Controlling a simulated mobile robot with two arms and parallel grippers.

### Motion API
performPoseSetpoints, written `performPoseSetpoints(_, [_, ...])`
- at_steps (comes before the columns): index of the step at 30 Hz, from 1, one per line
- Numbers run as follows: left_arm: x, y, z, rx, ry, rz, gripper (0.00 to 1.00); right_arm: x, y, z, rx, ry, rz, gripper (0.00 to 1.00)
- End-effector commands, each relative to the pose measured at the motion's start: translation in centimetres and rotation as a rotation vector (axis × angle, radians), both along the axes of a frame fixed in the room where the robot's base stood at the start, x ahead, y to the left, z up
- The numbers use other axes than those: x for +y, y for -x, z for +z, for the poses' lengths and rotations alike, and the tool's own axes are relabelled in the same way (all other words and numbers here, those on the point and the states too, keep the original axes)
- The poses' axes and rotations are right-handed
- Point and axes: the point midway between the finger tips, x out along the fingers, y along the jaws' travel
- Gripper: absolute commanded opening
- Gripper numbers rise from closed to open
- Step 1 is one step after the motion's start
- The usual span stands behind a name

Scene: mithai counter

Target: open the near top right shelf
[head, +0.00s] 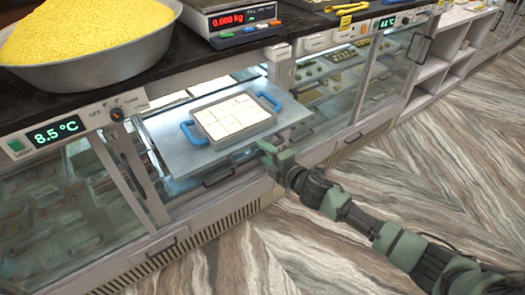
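A flat grey-white shelf (166,141) sits in the open bay of the counter front, under the dark countertop. It appears to stick out past the cabinet front. A tray with blue handles (249,128) rests on it and holds pale square sweets. A dark handle (218,181) shows just below the shelf's front edge. My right gripper (266,149) is at the shelf's front edge, right of that handle. Its green fingers are seen edge-on, so I cannot tell whether they are open or touching the shelf. My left gripper is out of view.
A metal bowl of yellow sweets (90,72) and a weighing scale (240,22) stand on the countertop. A glass-fronted case (70,215) is at the left, another (395,70) at the right. The wood-patterned floor (330,235) in front is clear.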

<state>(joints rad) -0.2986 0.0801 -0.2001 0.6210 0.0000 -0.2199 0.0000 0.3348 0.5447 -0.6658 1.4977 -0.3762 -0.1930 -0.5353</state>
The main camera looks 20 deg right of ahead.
Motion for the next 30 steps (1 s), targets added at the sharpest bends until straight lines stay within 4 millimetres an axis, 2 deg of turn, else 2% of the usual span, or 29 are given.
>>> performPoseSetpoints(6, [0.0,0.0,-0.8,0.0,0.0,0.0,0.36,-1.2,3.3,0.4,0.002,0.0,0.003,0.36])
performPoseSetpoints(12, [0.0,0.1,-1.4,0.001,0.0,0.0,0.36,-2.0,5.7,1.0,0.002,0.0,0.003,0.36])
performPoseSetpoints(17, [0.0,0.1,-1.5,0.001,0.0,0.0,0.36,-2.2,6.4,1.3,0.001,0.0,0.002,0.36])
performPoseSetpoints(30, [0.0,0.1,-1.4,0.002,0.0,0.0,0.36,-2.2,6.4,1.3,0.001,-0.001,0.002,0.36])
